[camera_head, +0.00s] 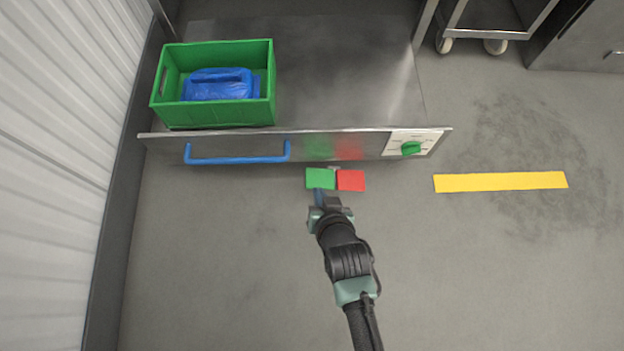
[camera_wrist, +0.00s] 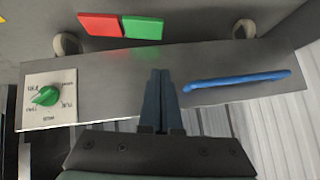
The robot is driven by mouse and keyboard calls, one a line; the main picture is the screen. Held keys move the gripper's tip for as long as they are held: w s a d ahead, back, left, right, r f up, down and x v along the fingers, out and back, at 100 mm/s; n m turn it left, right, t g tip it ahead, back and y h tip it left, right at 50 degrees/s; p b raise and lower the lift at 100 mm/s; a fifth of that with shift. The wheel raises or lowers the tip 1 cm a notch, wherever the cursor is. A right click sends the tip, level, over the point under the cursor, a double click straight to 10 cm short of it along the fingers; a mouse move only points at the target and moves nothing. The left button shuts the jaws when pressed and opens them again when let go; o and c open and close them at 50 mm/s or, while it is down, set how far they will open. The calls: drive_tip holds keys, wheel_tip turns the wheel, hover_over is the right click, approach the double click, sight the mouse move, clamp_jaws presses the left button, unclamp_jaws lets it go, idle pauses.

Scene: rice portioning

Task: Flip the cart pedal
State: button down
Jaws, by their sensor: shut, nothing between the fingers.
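The cart pedal shows as a green plate (camera_head: 320,179) and a red plate (camera_head: 351,180) side by side, low under the front edge of the steel cart (camera_head: 350,85). In the wrist view the red plate (camera_wrist: 101,25) and green plate (camera_wrist: 143,27) lie beyond the cart's front panel (camera_wrist: 112,80). My gripper (camera_head: 319,193) is shut and empty. In the head view its tip appears right at the near edge of the green plate; whether it touches cannot be told. In the wrist view the closed fingers (camera_wrist: 161,75) point toward the plates.
The cart front has a blue handle (camera_head: 238,157) at left and a green knob (camera_head: 411,148) at right. A green crate (camera_head: 218,117) holding a blue item (camera_head: 218,86) stands on top. A yellow floor strip (camera_head: 500,182) lies right. A white corrugated wall (camera_head: 60,150) bounds the left.

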drive_tip(key=b, duration=1)
approach(307, 176)
drive_tip(key=w, duration=0.1)
drive_tip(key=w+f, duration=0.2)
drive_tip(key=w, duration=0.1)
drive_tip(key=shift+a+f, duration=0.1)
drive_tip(key=shift+a, duration=0.25)
drive_tip(key=shift+a+f+b, duration=0.25)
drive_tip(key=shift+f+b, duration=0.5)
drive_tip(key=shift+f, duration=0.1)
drive_tip(key=shift+d+r+p, duration=0.1)
drive_tip(key=shift+p, duration=0.35)
